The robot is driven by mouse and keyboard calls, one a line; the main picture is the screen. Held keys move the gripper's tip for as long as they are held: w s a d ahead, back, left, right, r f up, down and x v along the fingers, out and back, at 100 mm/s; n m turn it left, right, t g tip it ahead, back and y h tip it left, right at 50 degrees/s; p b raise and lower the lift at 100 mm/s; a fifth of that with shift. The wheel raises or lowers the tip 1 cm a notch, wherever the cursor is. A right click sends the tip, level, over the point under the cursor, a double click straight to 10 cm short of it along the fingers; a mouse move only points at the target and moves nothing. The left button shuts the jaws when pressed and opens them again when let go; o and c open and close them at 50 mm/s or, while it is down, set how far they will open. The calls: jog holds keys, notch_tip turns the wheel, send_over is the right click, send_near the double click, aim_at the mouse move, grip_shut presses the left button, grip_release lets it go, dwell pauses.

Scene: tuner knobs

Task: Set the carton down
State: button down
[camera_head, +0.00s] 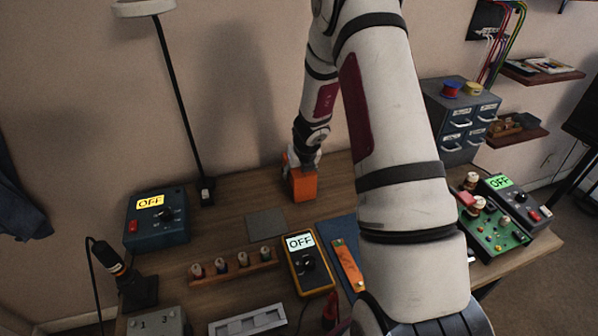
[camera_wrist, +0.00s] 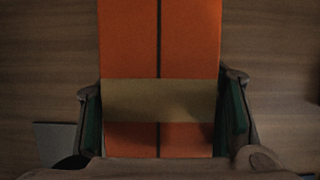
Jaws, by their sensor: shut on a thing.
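The carton (camera_head: 304,187) is an orange box at the back of the wooden table, below my arm. In the wrist view the carton (camera_wrist: 160,40) is orange with a dark line down its middle and a tan band (camera_wrist: 160,101) across it. My gripper (camera_wrist: 162,115) has one finger on each side of the carton and is shut on it. In the head view my gripper (camera_head: 303,165) is at the carton's top, partly hidden by my arm. The carton looks upright. I cannot tell whether its bottom touches the table.
A grey square pad (camera_head: 266,224) lies left of the carton. A blue OFF box (camera_head: 158,228), a yellow meter (camera_head: 309,272) and a rack of several knobs (camera_head: 232,266) stand nearby. A lamp (camera_head: 178,90) rises at the left. Drawers (camera_head: 458,125) stand at the right. Bare table surrounds the carton.

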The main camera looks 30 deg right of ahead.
jog(key=c, duration=0.9)
grip_release()
jog(key=shift+f, duration=0.15)
jog(key=o, duration=0.4)
jog(key=shift+a, duration=0.25)
